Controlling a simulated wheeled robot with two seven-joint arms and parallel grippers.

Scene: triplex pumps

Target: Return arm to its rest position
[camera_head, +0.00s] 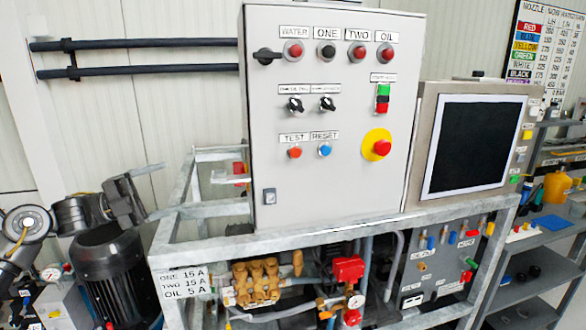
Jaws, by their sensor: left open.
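My left arm comes in from the left edge, and its dark gripper (162,190) points right. Its two fingers are spread apart with nothing between them. The gripper is above the black motor (105,275) and just left of the grey metal frame (163,250) in the picture; I cannot tell whether the lower finger touches the frame. The grey control cabinet (335,185) stands upright on the frame, right of the gripper. It carries lamps, knobs, a red and blue button pair, and a red emergency button (382,148) on yellow. My right gripper is not in view.
A dark screen panel (470,148) stands right of the cabinet. Brass pump parts (262,280) and a red valve (348,268) sit inside the frame. Black pipes (140,70) run along the wall. Shelves (535,245) stand at the right.

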